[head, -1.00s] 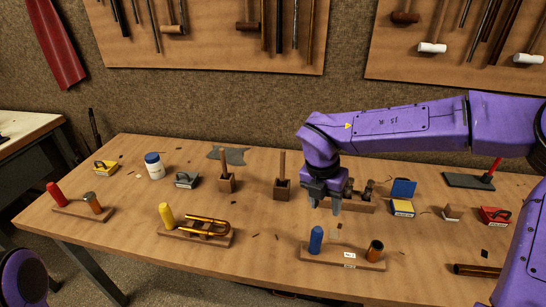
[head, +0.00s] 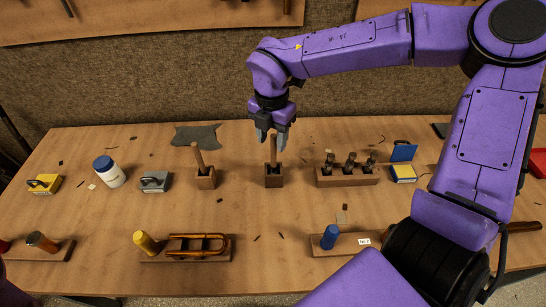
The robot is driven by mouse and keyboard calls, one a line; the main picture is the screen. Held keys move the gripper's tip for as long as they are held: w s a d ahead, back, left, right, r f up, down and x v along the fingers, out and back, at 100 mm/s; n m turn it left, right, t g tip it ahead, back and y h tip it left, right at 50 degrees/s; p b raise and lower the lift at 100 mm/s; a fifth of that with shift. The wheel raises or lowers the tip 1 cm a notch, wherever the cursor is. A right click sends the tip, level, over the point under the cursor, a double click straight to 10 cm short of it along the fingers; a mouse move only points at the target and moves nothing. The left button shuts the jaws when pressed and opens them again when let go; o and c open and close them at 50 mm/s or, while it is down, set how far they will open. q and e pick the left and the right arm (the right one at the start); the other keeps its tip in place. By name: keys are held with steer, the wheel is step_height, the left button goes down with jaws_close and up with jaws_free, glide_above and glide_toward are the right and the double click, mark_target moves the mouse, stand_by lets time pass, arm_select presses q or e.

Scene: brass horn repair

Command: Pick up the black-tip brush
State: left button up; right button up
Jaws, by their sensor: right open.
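Two wooden handles stand upright in small wooden block holders: one in the left block (head: 205,180), its handle (head: 198,156) leaning slightly, and one in the middle block (head: 273,179). Their lower ends are hidden in the blocks, so I cannot tell which has the black tip. My right gripper (head: 271,139) is open, pointing down over the middle block. The middle handle (head: 275,152) shows between and just below its fingers; I cannot tell if they touch it. My left gripper is out of view.
A wooden rack (head: 347,179) with several dark-topped tools stands to the right, beside a blue-and-yellow box (head: 403,172). A white jar (head: 109,172) and a grey box (head: 155,182) stand left. The front holds a yellow-capped stand (head: 146,242) and a blue cylinder (head: 329,237).

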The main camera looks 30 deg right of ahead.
mark_target(273, 146)
steer(key=f, duration=0.1)
steer(key=f+p, duration=0.1)
steer(key=f, duration=0.1)
steer(key=w+d+f, duration=0.1)
steer(key=shift+f, duration=0.3)
steer(key=shift+s+f, duration=0.15)
steer(key=shift+f, duration=0.3)
jaws_close()
